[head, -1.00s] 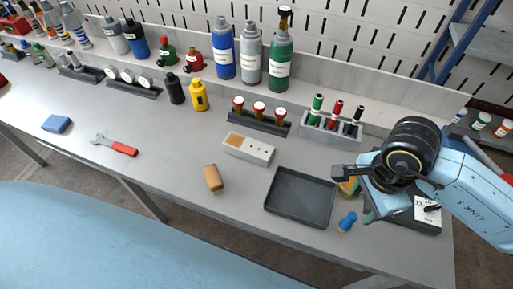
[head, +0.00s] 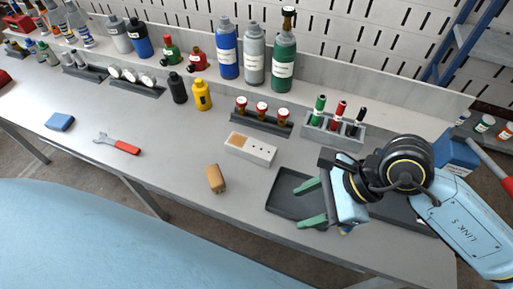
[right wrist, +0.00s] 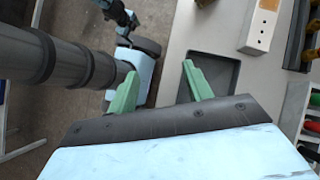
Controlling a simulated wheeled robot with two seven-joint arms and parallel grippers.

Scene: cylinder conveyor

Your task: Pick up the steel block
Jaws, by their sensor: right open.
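A pale grey oblong block (head: 250,149) with a tan patch and small dark holes lies at mid-table; I cannot tell for sure that it is steel. It also shows at the top right of the right wrist view (right wrist: 262,25). My right gripper (head: 303,204) is open and empty, its green fingers pointing left above the dark tray (head: 279,207). It is right of and nearer than the block, apart from it. In the right wrist view the open fingers (right wrist: 160,70) have nothing between them. My left gripper is not in view.
A tan block (head: 216,179) lies left of the tray. Behind the grey block stand a rack of red-capped vials (head: 262,112) and a grey tube holder (head: 334,127). A red wrench (head: 118,144) and a blue block (head: 60,121) lie left. The table between them is clear.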

